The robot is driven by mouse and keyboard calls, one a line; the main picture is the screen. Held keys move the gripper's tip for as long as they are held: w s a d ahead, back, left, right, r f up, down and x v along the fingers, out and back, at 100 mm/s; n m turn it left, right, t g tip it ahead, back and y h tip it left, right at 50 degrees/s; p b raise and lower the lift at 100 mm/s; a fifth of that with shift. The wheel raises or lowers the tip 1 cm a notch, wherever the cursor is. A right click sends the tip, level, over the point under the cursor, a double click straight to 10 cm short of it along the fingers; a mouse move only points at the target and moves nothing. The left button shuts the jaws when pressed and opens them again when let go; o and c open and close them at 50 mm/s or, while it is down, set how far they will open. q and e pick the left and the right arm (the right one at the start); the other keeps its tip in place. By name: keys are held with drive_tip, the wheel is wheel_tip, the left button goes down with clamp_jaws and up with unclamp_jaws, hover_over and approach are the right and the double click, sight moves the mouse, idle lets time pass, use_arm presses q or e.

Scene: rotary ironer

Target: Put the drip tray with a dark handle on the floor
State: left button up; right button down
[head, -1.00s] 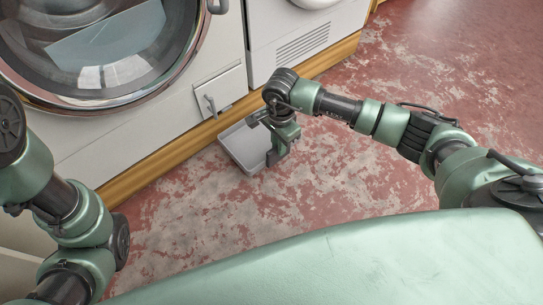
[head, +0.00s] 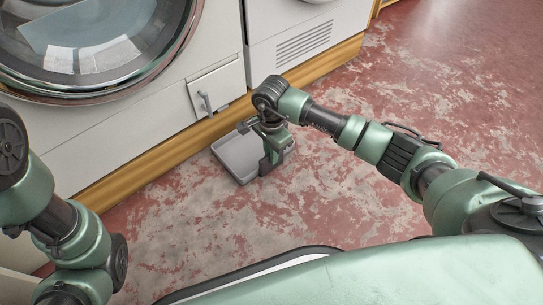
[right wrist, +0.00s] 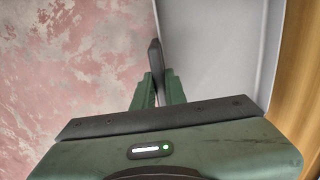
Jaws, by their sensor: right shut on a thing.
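The drip tray (head: 232,158) is a shallow, light grey open pan. It is low over the floor beside the wooden plinth, roughly level; I cannot tell whether it touches the floor. My right gripper (head: 272,163) is at its right side. In the right wrist view the fingers (right wrist: 158,90) are shut on the dark handle (right wrist: 156,55), with the tray's pale inside (right wrist: 215,50) to the right. The gripper and forearm hide part of the tray in the head view. My left arm shows at the left edge, but its gripper is out of view.
A white washer with a round glass door (head: 95,45) and a small closed flap (head: 217,90) stands behind the tray. A second white machine (head: 305,40) is beside it. The wooden plinth (head: 140,168) runs beneath. The worn red floor (head: 370,200) is clear to the right.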

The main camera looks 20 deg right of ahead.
drive_tip(key=c, duration=1.8)
unclamp_jaws()
drive_tip(key=shift+f, duration=0.1)
drive_tip(key=o, duration=0.3)
drive_tip(key=shift+o, duration=0.2)
wheel_tip(320, 180, up, 12)
drive_tip(key=p, duration=0.9)
drive_tip(key=shift+r, duration=0.2)
